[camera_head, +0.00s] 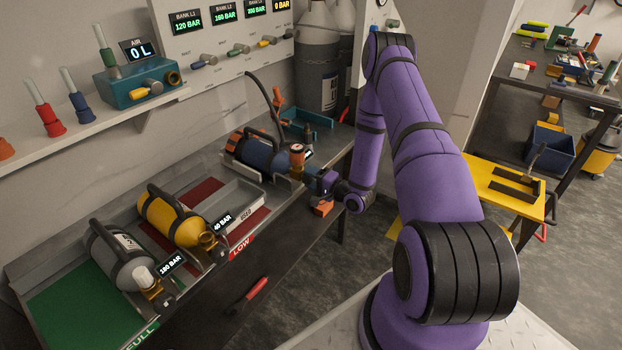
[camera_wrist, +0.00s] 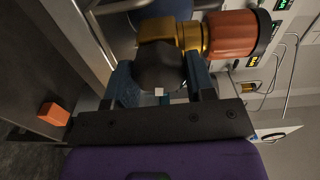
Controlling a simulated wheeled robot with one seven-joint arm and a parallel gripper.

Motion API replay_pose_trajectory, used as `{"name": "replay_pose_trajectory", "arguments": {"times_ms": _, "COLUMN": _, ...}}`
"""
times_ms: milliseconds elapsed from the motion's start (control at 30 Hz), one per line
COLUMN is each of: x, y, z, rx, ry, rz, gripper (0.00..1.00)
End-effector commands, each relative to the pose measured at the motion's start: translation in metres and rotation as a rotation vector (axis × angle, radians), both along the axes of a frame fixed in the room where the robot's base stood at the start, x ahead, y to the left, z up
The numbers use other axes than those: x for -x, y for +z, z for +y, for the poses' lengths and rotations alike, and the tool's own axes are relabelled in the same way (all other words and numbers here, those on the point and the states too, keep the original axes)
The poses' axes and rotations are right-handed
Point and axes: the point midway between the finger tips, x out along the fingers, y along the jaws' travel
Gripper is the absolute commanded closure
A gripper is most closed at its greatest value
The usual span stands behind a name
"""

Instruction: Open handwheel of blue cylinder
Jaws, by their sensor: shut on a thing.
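The blue cylinder (camera_head: 262,155) lies at the far end of the bench, with a black carrying handle over it. A brass valve with an orange-red fitting (camera_head: 297,155) is at its near right end. The fitting shows large in the wrist view (camera_wrist: 232,33), joined to the brass valve body (camera_wrist: 188,36). My gripper (camera_head: 312,178) is at the valve end of the blue cylinder. In the wrist view its blue fingers (camera_wrist: 160,85) are shut on the dark round handwheel (camera_wrist: 160,62), one on each side. The handwheel is hidden in the head view.
A yellow cylinder (camera_head: 168,217) and a grey cylinder (camera_head: 118,255) lie nearer on the bench. An orange block (camera_head: 321,209) is beside my gripper. A red-handled tool (camera_head: 250,294) is at the bench front.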

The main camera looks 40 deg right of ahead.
Motion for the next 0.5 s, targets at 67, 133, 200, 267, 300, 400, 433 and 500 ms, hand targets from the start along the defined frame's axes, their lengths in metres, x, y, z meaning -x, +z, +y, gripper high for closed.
{"name": "replay_pose_trajectory", "arguments": {"times_ms": 67, "x": 0.0012, "y": -0.0013, "z": -0.0002, "rx": 0.041, "ry": 0.0, "rz": -0.01, "gripper": 0.74}}
{"name": "replay_pose_trajectory", "arguments": {"times_ms": 133, "x": 0.0011, "y": -0.001, "z": 0.0001, "rx": 0.073, "ry": 0.001, "rz": -0.022, "gripper": 0.74}}
{"name": "replay_pose_trajectory", "arguments": {"times_ms": 200, "x": 0.001, "y": -0.0009, "z": 0.0002, "rx": 0.099, "ry": 0.001, "rz": -0.031, "gripper": 0.74}}
{"name": "replay_pose_trajectory", "arguments": {"times_ms": 267, "x": 0.001, "y": -0.0009, "z": 0.0001, "rx": 0.117, "ry": 0.001, "rz": -0.038, "gripper": 0.74}}
{"name": "replay_pose_trajectory", "arguments": {"times_ms": 300, "x": 0.0011, "y": -0.0009, "z": 0.0001, "rx": 0.127, "ry": 0.001, "rz": -0.042, "gripper": 0.74}}
{"name": "replay_pose_trajectory", "arguments": {"times_ms": 400, "x": 0.0011, "y": -0.0009, "z": -0.0001, "rx": 0.146, "ry": 0.0, "rz": -0.047, "gripper": 0.74}}
{"name": "replay_pose_trajectory", "arguments": {"times_ms": 433, "x": 0.0012, "y": -0.0009, "z": -0.0003, "rx": 0.149, "ry": 0.0, "rz": -0.049, "gripper": 0.74}}
{"name": "replay_pose_trajectory", "arguments": {"times_ms": 500, "x": 0.0012, "y": -0.0008, "z": -0.0003, "rx": 0.156, "ry": 0.0, "rz": -0.051, "gripper": 0.74}}
